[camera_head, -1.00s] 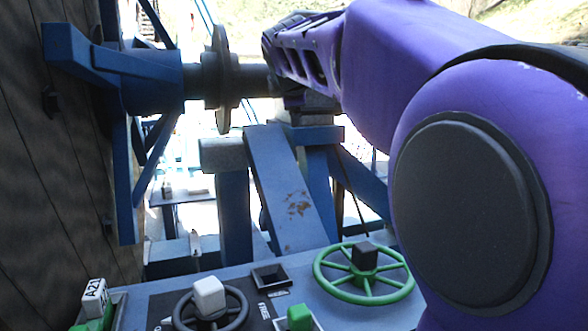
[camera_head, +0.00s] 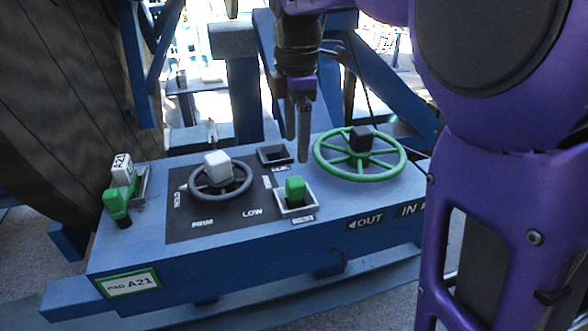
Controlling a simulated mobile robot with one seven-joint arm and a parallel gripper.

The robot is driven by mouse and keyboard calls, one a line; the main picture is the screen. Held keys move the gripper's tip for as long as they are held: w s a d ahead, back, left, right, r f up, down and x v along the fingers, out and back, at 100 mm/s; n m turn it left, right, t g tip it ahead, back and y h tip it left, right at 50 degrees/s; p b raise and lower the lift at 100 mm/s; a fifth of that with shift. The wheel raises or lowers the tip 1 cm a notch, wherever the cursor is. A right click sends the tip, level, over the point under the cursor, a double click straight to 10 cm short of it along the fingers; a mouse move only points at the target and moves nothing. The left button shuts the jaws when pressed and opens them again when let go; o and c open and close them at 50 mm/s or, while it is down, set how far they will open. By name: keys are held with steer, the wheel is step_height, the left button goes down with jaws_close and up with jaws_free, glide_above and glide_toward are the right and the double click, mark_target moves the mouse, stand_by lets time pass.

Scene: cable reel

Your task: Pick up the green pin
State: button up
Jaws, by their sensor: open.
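A green square-headed pin (camera_head: 295,188) stands upright in a pale-framed square socket near the front middle of the blue console (camera_head: 230,262). Its lower part is hidden in the socket. My gripper (camera_head: 303,158) points down above the console, behind and slightly right of the pin and apart from it. Its fingers are open, seen nearly edge-on, with nothing visible between them.
An empty dark square socket (camera_head: 275,154) lies behind the pin. A grey handwheel with a white knob (camera_head: 218,165) is left of the pin, and a green handwheel (camera_head: 361,166) is to the right. A large wooden reel (camera_head: 55,110) stands at left.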

mark_target(296, 180)
step_height(296, 180, down, 5)
steer(key=shift+r, duration=0.15)
steer(key=shift+s+f+b, duration=0.15)
steer(key=shift+f+b, duration=0.1)
steer(key=shift+f, duration=1.1)
steer(key=shift+s+f+b, duration=0.15)
steer(key=shift+f+b, duration=0.1)
steer(key=shift+f, duration=1.05)
jaws_close()
